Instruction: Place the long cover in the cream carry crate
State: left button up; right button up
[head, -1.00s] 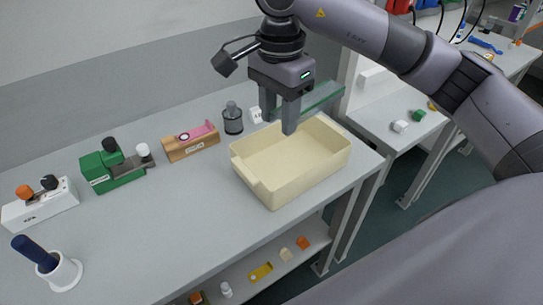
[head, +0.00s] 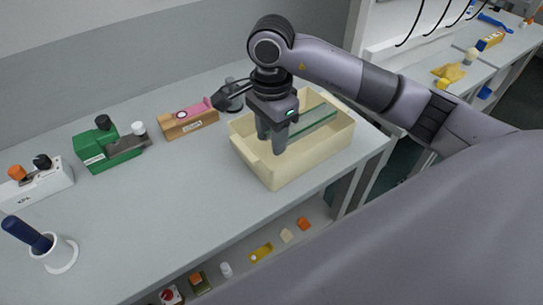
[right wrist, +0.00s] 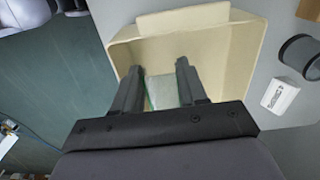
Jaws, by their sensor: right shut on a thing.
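The long cover (head: 314,121) is a flat, greenish, see-through strip. In the head view it lies within the outline of the cream carry crate (head: 310,165), along its length. My right gripper (head: 271,146) is over the crate's left part, pointing down, shut on the near end of the cover. In the right wrist view the cover (right wrist: 163,92) shows between the fingers (right wrist: 162,82), with the crate (right wrist: 236,60) around them. I cannot tell whether the cover touches the crate's floor. My left gripper is out of view.
Left of the crate on the grey bench stand a wooden block with a pink top (head: 188,124), a green device (head: 105,150), a white box with knobs (head: 35,188) and a white holder with a blue handle (head: 58,255). A dark jar (head: 232,98) stands close behind the crate.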

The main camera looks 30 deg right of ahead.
aim_at(271, 167)
notch_tip(271, 167, down, 7)
jog(key=shift+r, duration=0.15)
dwell(0.4)
jog(key=shift+f, duration=0.2)
jog(key=o, duration=1)
jog(key=shift+o, duration=0.2)
jog(key=shift+r, duration=0.1)
jog(key=shift+r, duration=0.2)
notch_tip(271, 167, up, 12)
jog(key=shift+f, duration=0.1)
